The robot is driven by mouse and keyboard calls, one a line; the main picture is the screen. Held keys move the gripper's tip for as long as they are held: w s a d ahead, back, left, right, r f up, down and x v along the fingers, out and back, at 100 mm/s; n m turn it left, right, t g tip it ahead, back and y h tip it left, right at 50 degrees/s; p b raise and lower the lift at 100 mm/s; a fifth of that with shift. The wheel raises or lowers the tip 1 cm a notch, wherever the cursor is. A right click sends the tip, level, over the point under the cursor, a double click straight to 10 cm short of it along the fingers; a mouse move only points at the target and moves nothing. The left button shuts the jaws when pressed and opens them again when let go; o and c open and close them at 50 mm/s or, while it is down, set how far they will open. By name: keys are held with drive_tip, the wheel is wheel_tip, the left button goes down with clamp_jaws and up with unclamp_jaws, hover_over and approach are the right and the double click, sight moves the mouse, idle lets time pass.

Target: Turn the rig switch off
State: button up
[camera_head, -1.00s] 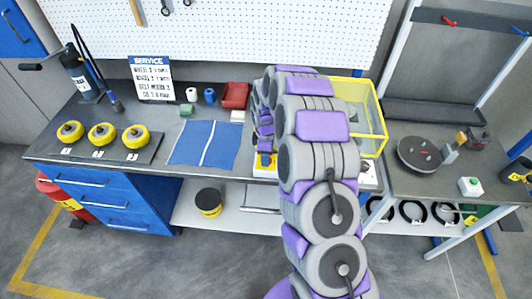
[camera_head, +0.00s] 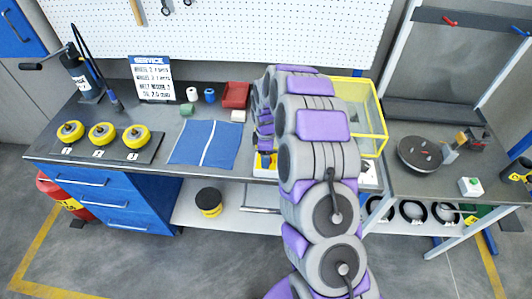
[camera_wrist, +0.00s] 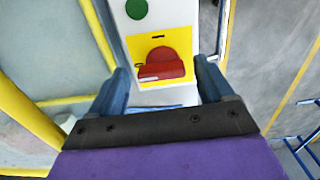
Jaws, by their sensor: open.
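The rig switch (camera_wrist: 162,65) is a red rotary knob with a red bar handle, seen in the wrist view on a yellow plate (camera_wrist: 184,38). The handle lies roughly crosswise in that view. The plate is on a white box (camera_wrist: 112,20) with a round green button (camera_wrist: 136,9) on it. My gripper (camera_wrist: 161,68) is open, with one finger on each side of the red handle. I cannot tell whether either finger touches it. In the head view my arm hides most of the box, and only a bit of yellow plate (camera_head: 261,165) shows.
A yellow-framed clear case (camera_head: 372,118) stands at the bench's right end, just behind my arm. A blue cloth (camera_head: 190,143) and yellow wheels (camera_head: 103,135) lie to the left.

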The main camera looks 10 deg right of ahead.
drive_tip(key=shift+r, duration=0.1)
wheel_tip(320, 180, up, 17)
drive_tip(key=p, duration=0.1)
idle(0.5)
idle(0.3)
drive_tip(key=s+a+r+m+b, duration=0.1)
drive_tip(key=s+r+m, duration=0.2)
drive_tip(key=s, duration=0.6)
drive_tip(key=s+a+r+m+b, duration=0.1)
drive_tip(key=s+r+m+b, duration=0.15)
drive_tip(key=s, duration=0.65)
drive_tip(key=s+d+f+m+g+b, duration=0.1)
drive_tip(key=s+m, duration=0.3)
drive_tip(key=s, duration=0.8)
drive_tip(key=s+d+f+m, duration=0.1)
drive_tip(key=s+m, duration=0.4)
drive_tip(key=s, duration=0.7)
drive_tip(key=shift+s+f+g+b, duration=0.25)
drive_tip(key=shift+f+g+b, duration=0.15)
drive_tip(key=shift+f, duration=0.1)
